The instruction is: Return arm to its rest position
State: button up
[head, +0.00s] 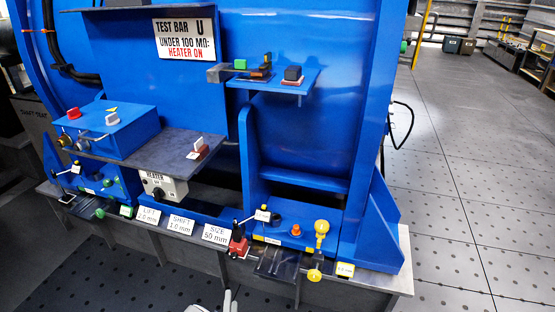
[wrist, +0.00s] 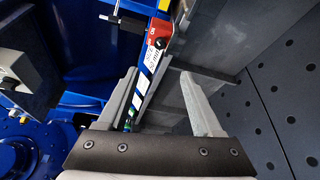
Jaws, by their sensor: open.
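My gripper (wrist: 163,92) shows in the wrist view with its two grey fingers spread apart and nothing held between them. Beyond the fingers is a red block (wrist: 161,32) with a dark round part, and a striped label strip below it. They do not appear gripped. In the head view a pale piece at the bottom edge, below the bench front, looks like the tip of my gripper (head: 228,301). The rest of my arm is out of that view.
The blue machine (head: 300,130) stands on a grey bench ledge (head: 395,281) with small levers, knobs and labels. A blue box (head: 113,132) and a white heater box (head: 163,187) sit at left. Open perforated floor (head: 455,190) lies right, with shelves at the back.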

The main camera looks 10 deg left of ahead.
jog(key=w+d+r+m+g+h, duration=0.1)
jog(key=w+d+r+m+h, duration=0.4)
jog(key=r, duration=0.5)
jog(key=w+d+r+m+h, duration=0.3)
jog(key=w+d+r+h, duration=0.25)
jog(key=r, duration=0.35)
jog(key=s+d+r+m+g+h, duration=0.2)
jog(key=d+r+m+g+h, duration=0.45)
jog(key=d+r, duration=1.1)
jog(key=s+d+r+m+g+y, duration=0.5)
jog(key=s+d+r+g+y, duration=0.15)
jog(key=s+d+r, duration=0.3)
jog(key=s+a+r+m+t+y, duration=0.1)
jog(key=s+r+m+y, duration=0.15)
jog(key=s, duration=0.55)
jog(key=s+r+m+t+y, duration=0.1)
jog(key=s+r+t+y, duration=0.1)
jog(key=s+r+y, duration=0.35)
notch_tip(320, 180, up, 24)
jog(key=s+h+p, duration=0.1)
jog(key=s+p, duration=0.1)
jog(key=p, duration=2.4)
jog(key=shift+a+r, duration=0.2)
jog(key=shift+a, duration=0.15)
